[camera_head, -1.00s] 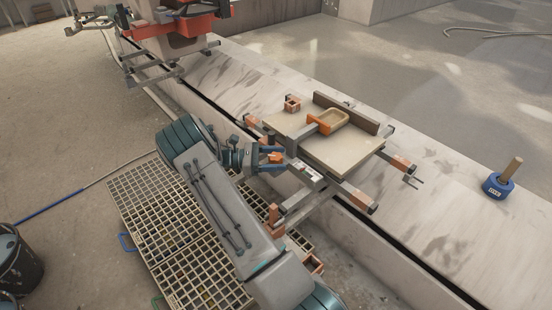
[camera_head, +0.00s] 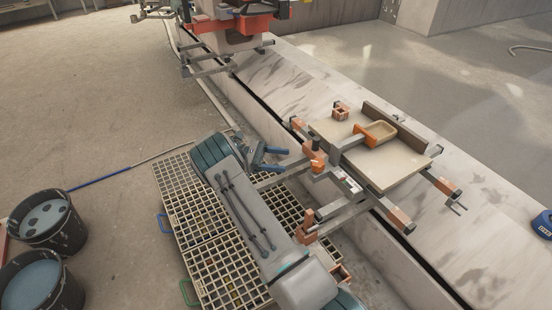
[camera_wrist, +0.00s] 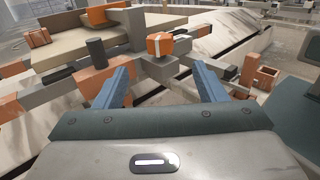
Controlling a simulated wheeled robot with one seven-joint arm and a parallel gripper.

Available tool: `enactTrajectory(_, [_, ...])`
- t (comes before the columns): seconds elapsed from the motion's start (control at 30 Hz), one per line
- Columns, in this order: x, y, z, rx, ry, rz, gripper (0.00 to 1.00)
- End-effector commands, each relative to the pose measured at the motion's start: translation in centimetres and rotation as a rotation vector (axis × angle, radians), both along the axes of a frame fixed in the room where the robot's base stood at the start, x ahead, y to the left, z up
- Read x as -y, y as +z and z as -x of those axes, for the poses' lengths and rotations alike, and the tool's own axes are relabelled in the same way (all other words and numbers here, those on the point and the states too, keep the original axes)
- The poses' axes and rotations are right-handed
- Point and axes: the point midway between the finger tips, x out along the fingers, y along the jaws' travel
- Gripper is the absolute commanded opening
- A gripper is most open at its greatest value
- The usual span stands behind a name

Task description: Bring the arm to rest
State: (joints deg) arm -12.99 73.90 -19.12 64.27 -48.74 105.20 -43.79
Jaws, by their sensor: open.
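My gripper (camera_head: 275,158) is open and empty beside the near-left side of the carousel fixture. In the wrist view its two blue fingers (camera_wrist: 158,90) stand wide apart, with nothing between them. Beyond them are an orange-topped clamp part (camera_wrist: 160,45) and grey bars of the fixture. In the head view the fixture carries a beige board (camera_head: 375,162) with an orange-handled, tan scoop-like tray (camera_head: 380,131) and a small orange block (camera_head: 340,112). My arm extends over the floor grating, and the gripper is apart from the board.
Grating (camera_head: 175,195) lies under my arm. Two dark buckets (camera_head: 48,222) stand at the left. A blue-and-grey hose (camera_head: 98,179) crosses the floor. A long pale stone ledge (camera_head: 300,85) runs behind the fixture. Another orange-and-grey fixture (camera_head: 232,25) stands at the back. A blue object (camera_head: 543,224) is at the right edge.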

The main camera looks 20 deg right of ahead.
Motion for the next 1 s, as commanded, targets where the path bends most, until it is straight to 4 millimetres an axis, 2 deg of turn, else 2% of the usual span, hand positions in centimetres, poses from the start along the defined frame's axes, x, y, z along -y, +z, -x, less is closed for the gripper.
enactTrajectory(0.2, [-0.8, 0.0, -0.5, 0.001, 0.0, -0.001, 0.65])
enactTrajectory(0.67, [-0.8, 0.2, -0.5, 0.004, -0.001, -0.004, 0.65])
enactTrajectory(0.77, [-0.6, 1.4, -0.3, 0.026, -0.008, -0.022, 0.65])
enactTrajectory(0.83, [-0.5, 3.1, 0.0, 0.06, -0.02, -0.049, 0.65])
enactTrajectory(1.0, [-0.1, 8.9, 1.7, 0.205, -0.066, -0.162, 0.65])
